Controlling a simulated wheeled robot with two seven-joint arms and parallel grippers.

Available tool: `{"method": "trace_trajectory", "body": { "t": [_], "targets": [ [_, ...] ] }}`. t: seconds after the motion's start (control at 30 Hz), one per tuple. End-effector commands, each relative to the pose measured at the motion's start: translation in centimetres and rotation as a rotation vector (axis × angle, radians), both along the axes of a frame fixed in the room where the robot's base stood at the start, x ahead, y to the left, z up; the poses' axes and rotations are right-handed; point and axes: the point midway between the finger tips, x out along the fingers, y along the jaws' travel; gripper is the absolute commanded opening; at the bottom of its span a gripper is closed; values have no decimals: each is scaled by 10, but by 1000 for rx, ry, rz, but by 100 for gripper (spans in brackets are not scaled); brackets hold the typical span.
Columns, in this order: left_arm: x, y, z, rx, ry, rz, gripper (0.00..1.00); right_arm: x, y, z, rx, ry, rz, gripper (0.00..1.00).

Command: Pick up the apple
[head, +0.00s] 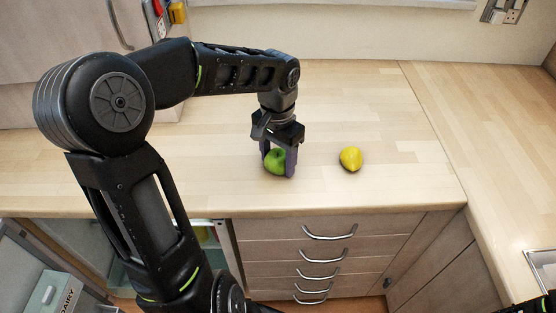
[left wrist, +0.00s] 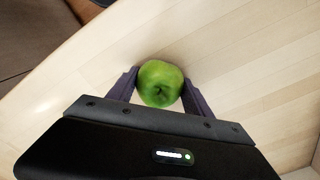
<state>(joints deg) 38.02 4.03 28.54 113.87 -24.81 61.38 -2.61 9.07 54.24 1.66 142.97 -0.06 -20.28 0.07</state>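The green apple (head: 274,161) rests on the wooden counter, with its stem side showing in the left wrist view (left wrist: 160,84). My left gripper (head: 278,164) points down over it, one finger on each side of the apple. In the left wrist view, the fingers (left wrist: 160,88) lie very close to the apple's left and right sides. Whether they press on it cannot be told. Part of the apple is hidden by the right-hand finger in the head view. My right gripper is not clearly in view; only a dark piece shows at the bottom right corner.
A yellow lemon-like fruit (head: 351,159) lies on the counter (head: 400,120) to the right of the apple. Below the front edge are several drawers (head: 330,232) with metal handles. An open compartment shows at lower left. The counter's right side is clear.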

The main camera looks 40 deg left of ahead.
Motion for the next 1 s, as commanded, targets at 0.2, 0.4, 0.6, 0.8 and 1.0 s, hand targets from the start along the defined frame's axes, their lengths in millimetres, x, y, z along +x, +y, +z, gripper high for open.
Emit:
{"method": "trace_trajectory", "body": {
  "t": [0.2,0.4,0.6,0.8,1.0],
  "targets": [
    [0,0,0,0,0,0,38,0,0,0,0,0,0,31],
    [0,0,0,0,0,0,22,0,0,0,0,0,0,31],
    [0,0,0,0,0,0,12,0,0,0,0,0,0,31],
    [0,0,3,1,-1,0,12,0,0,0,0,0,0,31],
    [1,0,26,3,-4,0,12,0,0,-2,0,0,0,31]
  ]
}}
